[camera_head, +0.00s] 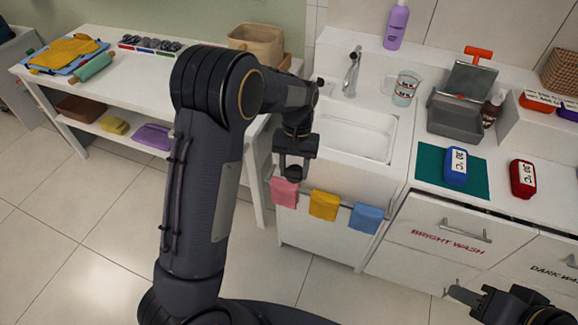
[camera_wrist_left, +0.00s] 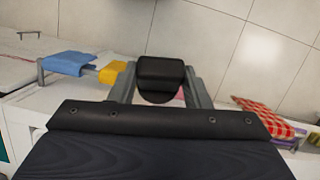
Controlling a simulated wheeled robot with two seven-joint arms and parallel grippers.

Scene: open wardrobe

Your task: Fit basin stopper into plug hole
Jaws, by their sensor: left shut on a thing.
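My left gripper (camera_head: 292,170) hangs in front of the basin's left front corner, above the pink cloth. It is shut on a dark, rounded stopper (camera_wrist_left: 160,80), seen between the two grey fingers in the left wrist view. In the head view the stopper is a dark shape hard to separate from the fingers. The white basin (camera_head: 352,138) is set in the counter, right of the gripper; I cannot make out its plug hole, and the arm covers its left edge. My right gripper (camera_head: 466,295) is low at the right, in front of the drawers; its opening is unclear.
A tap (camera_head: 353,72) stands behind the basin, with a measuring cup (camera_head: 405,88) to its right. Pink, yellow (camera_head: 323,205) and blue (camera_head: 366,218) cloths hang on the front rail.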

